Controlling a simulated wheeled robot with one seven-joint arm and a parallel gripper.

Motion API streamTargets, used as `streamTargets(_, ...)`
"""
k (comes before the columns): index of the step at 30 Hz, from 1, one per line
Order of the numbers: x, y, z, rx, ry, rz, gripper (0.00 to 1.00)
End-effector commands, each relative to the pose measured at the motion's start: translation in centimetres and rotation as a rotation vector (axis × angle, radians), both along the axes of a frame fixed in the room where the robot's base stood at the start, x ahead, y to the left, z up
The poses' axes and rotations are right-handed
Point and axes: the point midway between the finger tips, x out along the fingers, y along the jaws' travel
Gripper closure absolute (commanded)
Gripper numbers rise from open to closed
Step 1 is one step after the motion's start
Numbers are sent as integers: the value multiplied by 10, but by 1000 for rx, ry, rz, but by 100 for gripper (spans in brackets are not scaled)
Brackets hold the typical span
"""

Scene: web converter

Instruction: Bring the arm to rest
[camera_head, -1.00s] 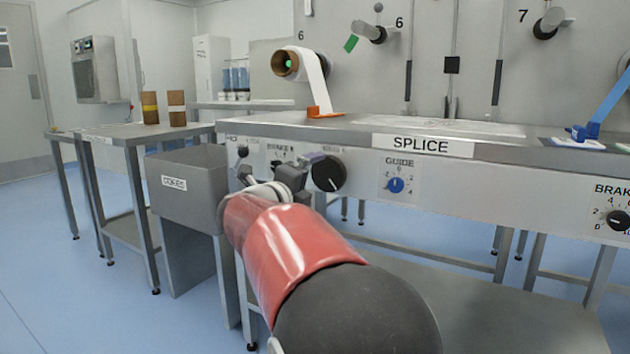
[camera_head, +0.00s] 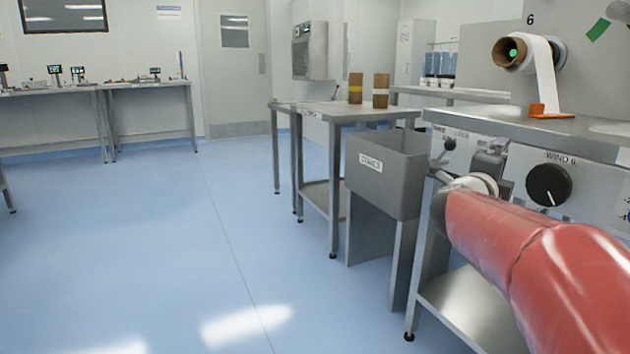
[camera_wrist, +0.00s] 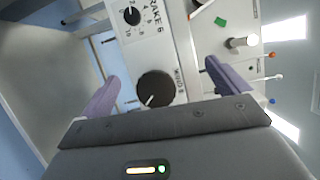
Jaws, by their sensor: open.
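My gripper (camera_head: 490,158) is in front of the machine's control panel, at the end of my red-covered arm, which reaches in from the lower right of the head view. In that view it appears just left of the black WIND 6 knob (camera_head: 548,185). In the wrist view my gripper (camera_wrist: 165,88) is open, its two purple fingers wide apart. The knob (camera_wrist: 155,89) appears in the gap between them, with nothing gripped. Whether a finger touches the panel cannot be told.
A grey CORES bin (camera_head: 385,172) stands close left of my gripper. Behind it is a steel table (camera_head: 340,112) with two brown cores. An orange piece (camera_head: 550,111) lies on the machine's ledge. Open blue floor (camera_head: 150,240) fills the left.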

Motion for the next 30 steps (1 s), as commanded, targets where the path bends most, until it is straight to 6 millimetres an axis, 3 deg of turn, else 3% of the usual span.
streamTargets(1, -3, 28, 19, -70, 67, 139, 0)
streamTargets(5, -19, 110, 16, -301, 305, 509, 0)
streamTargets(9, -73, 186, -21, -576, 605, 865, 0)
streamTargets(12, -129, 219, -60, -770, 846, 1079, 0)
streamTargets(15, -184, 229, -97, -924, 1075, 1235, 0)
streamTargets(18, -228, 226, -124, -1027, 1264, 1336, 0)
streamTargets(21, -258, 220, -141, -1084, 1395, 1394, 0)
streamTargets(24, -272, 215, -149, -1107, 1459, 1420, 0)
streamTargets(30, -274, 214, -151, -1112, 1475, 1426, 0)
